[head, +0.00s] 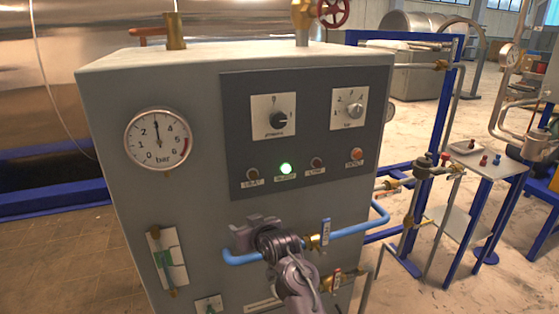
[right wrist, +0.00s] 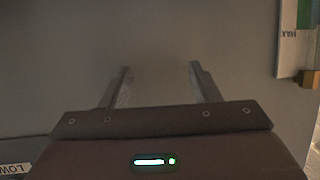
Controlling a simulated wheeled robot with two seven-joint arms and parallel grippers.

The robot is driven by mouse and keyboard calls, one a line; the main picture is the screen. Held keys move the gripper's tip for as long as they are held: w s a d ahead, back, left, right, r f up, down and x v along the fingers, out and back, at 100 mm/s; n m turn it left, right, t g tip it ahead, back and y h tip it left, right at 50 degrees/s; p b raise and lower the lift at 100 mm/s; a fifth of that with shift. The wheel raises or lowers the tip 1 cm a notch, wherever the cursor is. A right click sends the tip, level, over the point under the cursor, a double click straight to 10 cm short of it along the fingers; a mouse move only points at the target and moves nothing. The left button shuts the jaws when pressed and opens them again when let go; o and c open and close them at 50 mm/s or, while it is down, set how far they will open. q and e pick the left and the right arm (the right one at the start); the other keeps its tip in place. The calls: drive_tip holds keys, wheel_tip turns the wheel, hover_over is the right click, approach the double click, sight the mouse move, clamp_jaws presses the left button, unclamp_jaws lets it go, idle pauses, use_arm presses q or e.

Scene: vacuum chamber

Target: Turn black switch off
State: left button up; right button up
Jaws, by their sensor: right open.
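The black switch (head: 278,119) is a round black knob on a white plate, at the upper left of the dark control panel (head: 320,165). Its pointer looks turned to the lower right; its small labels are hard to read. My right gripper (head: 247,230) is in front of the grey cabinet, below and left of the switch and apart from it. In the right wrist view my right gripper (right wrist: 158,76) is open, with nothing between its fingers and plain grey cabinet face ahead. The switch does not show there. My left gripper is in no view.
A silver knob (head: 353,110) sits right of the switch. Below are several round buttons or lamps, with a lit green one (head: 286,169). A pressure gauge (head: 157,139) is at left. Blue piping (head: 355,228) with valves lies beside my gripper. A flow gauge (right wrist: 294,45) edges the wrist view.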

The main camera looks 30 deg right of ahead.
drive_tip(key=d+r, duration=0.1)
drive_tip(key=r, duration=0.4)
drive_tip(key=s+d+r+t, duration=0.1)
drive_tip(key=r, duration=0.4)
drive_tip(key=s+d+r+t+h+p, duration=0.1)
drive_tip(key=r, duration=0.3)
drive_tip(key=shift+s+d+r+m, duration=0.1)
drive_tip(key=shift+d+r+m, duration=0.1)
drive_tip(key=shift+r+m, duration=0.2)
drive_tip(key=m+t+h+p, duration=0.1)
drive_tip(key=t+h+p, duration=0.1)
approach(279, 120)
drive_tip(key=a+x, duration=0.1)
drive_tip(key=x, duration=0.4)
drive_tip(key=p+x, duration=0.1)
drive_tip(key=x, duration=0.1)
drive_tip(key=d+p+x, duration=0.1)
drive_tip(key=x, duration=0.2)
drive_tip(key=shift+r, duration=0.1)
drive_tip(key=shift+w+d+h, duration=0.15)
drive_tip(key=shift+w+h, duration=0.15)
drive_tip(key=shift+w, duration=0.05)
drive_tip(key=shift+c, duration=0.5)
drive_tip(key=c, duration=0.8)
